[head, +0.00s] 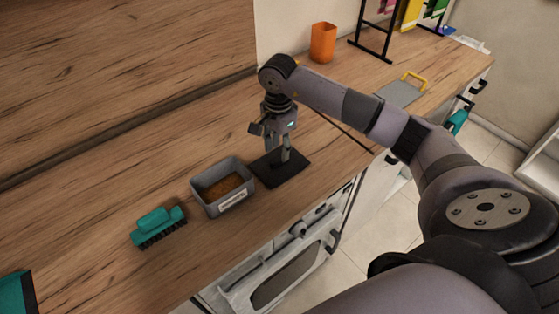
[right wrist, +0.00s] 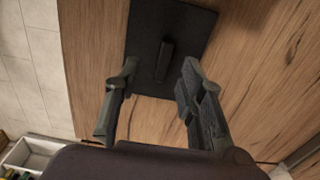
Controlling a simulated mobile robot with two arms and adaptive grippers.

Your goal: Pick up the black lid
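The black lid (head: 293,172) is a flat dark rectangle lying on the wooden counter, right beside a grey container. In the right wrist view the lid (right wrist: 189,32) shows a raised bar handle (right wrist: 164,60) at its middle. My right gripper (head: 278,158) points down over the lid. In the right wrist view its two fingers (right wrist: 158,88) are spread apart, one on each side of the handle's line, with nothing between them that they touch. How high the fingertips are above the lid is hard to tell. My left gripper is not in view.
The grey container (head: 206,207) holds brown granules and has a white label. A teal brush (head: 157,228) lies left of it. An orange cup (head: 322,43) and a grey board with yellow handle (head: 399,94) are farther back. The counter's front edge is close to the lid.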

